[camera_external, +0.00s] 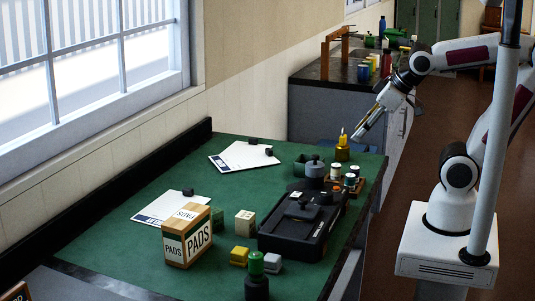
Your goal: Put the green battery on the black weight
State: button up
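My gripper (358,136) hangs in the air over the far right of the green bench, pointing down and left, near a yellow bottle. Its fingers are too small to tell open from shut, and no held object is clear. A dark grey knobbed weight-like cylinder (315,170) stands by the first block. Small black blocks (188,192) rest on the papers.
The yellow bottle (342,153) stands below my gripper. A brown tray (343,188) holds small white-topped cylinders. The bench's middle is fairly clear.

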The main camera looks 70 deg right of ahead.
jog(key=s+f+g, duration=0.1)
jog(key=s, duration=0.5)
jog(key=shift+s+a+m+y, duration=0.15)
jog(key=shift+a+m+y, duration=0.25)
jog(key=shift+f, duration=0.1)
dwell(0.7)
